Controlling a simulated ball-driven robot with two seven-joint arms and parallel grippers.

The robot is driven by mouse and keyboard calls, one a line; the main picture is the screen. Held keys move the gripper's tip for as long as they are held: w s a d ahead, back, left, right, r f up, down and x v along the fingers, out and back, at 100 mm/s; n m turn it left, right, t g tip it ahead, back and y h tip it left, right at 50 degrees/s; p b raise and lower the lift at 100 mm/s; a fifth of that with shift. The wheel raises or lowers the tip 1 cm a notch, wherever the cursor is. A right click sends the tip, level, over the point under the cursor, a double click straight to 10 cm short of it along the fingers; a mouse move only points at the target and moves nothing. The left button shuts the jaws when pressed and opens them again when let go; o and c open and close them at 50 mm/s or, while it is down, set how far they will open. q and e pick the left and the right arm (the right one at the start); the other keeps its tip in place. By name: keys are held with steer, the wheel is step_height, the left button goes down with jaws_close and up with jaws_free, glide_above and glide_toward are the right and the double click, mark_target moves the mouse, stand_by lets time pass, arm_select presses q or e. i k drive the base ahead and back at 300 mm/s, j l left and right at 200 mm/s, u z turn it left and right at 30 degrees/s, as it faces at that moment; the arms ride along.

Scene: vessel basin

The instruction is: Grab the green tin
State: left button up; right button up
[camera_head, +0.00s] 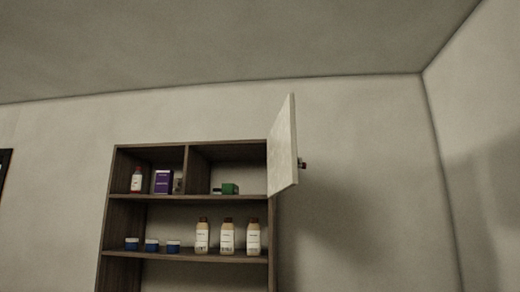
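The green tin (230,188) is a small green block-like item in the upper right compartment of a wooden wall cabinet (190,198). It sits on the shelf near the middle of that compartment. A small pale and dark item (216,191) is just to its left; I cannot tell what it is. The white cabinet door (283,147) with a dark knob (302,164) stands open at the right of that compartment. Neither of my grippers is in view.
The upper left compartment holds a bottle with a red label (137,180), a purple box (163,182) and a small item (178,185). The lower shelf holds blue jars (152,246) at left and three beige bottles (227,237) at right. The wall right of the cabinet is bare.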

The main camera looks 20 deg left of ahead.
mark_target(228, 190)
steer(key=i+u, duration=0.1)
steer(key=u, duration=0.35)
steer(key=i+u, duration=0.15)
steer(key=u, duration=0.35)
steer(key=i+l+u, duration=0.1)
steer(key=u, duration=0.35)
